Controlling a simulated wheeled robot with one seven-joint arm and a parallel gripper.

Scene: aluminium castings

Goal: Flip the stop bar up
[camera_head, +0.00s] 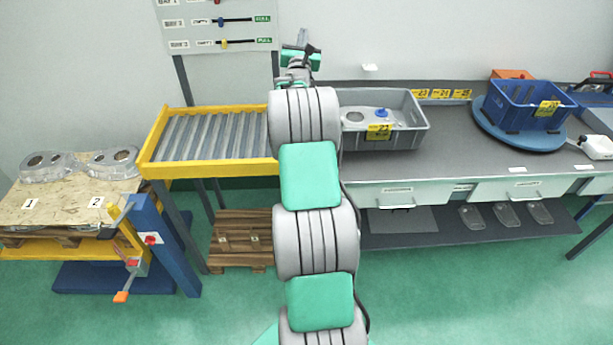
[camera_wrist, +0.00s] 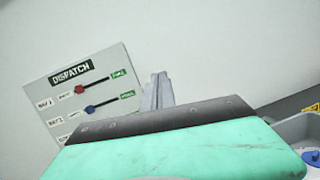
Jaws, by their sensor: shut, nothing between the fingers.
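No separate stop bar can be made out for certain. The roller conveyor (camera_head: 215,133) has a yellow frame with a yellow rail (camera_head: 152,140) along its left end. Its right end is hidden behind my arm. My gripper (camera_head: 303,42) is raised at the back, near the wall, above and to the right of the conveyor. In the wrist view its grey fingers (camera_wrist: 157,92) are together, with nothing between them, and point up in front of the bare wall.
A grey bin (camera_head: 408,138) with castings stands on the bench right of my arm. A blue crate (camera_head: 525,108) sits on a round blue turntable (camera_head: 500,132). The dispatch board (camera_head: 222,24) hangs behind the conveyor. A pallet table (camera_head: 70,215) with castings stands left.

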